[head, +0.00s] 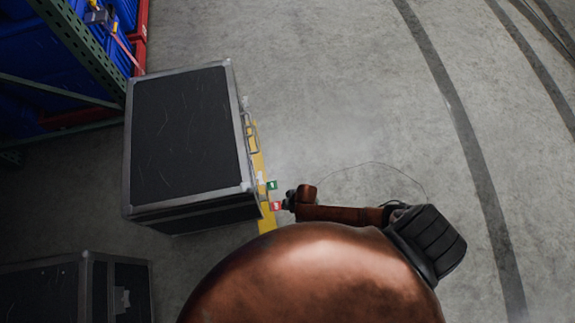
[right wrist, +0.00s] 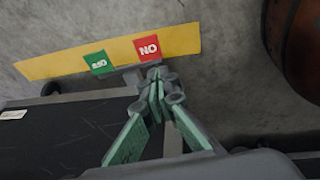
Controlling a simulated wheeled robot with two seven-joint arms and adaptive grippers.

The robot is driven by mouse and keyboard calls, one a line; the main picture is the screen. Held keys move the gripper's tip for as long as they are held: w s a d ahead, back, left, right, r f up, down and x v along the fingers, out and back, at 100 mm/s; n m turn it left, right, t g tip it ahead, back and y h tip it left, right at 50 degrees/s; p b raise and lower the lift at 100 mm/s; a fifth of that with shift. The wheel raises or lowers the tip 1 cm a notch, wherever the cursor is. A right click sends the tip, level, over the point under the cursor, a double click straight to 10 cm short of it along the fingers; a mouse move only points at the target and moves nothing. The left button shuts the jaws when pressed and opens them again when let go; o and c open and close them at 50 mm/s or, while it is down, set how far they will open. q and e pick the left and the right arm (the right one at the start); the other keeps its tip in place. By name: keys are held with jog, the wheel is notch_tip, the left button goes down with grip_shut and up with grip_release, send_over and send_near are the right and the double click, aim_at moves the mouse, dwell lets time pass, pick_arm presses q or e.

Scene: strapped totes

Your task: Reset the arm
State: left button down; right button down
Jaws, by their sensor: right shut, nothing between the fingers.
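My right arm (head: 345,214) reaches left across the lower middle of the head view. Its gripper (head: 288,201) is small and dark there, close to the right side of a black case. In the right wrist view the fingers of my right gripper (right wrist: 157,88) come together at the tips, shut with nothing between them. The tips appear just below a red label (right wrist: 148,47) reading NO and right of a green label (right wrist: 99,62). I cannot tell whether they touch anything. My left gripper is not in view.
A black metal-edged case (head: 185,135) stands left of my gripper, with a yellow strip (head: 262,170) along its right side. Another case (head: 60,295) is lower left. A rack (head: 85,45) with blue totes (head: 30,50) fills the upper left. The floor to the right is clear.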

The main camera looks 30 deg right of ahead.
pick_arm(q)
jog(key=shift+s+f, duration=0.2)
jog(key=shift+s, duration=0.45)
pick_arm(e)
jog(key=shift+s+d+r, duration=0.1)
jog(key=shift+s+r, duration=0.1)
jog(key=shift+r, duration=0.2)
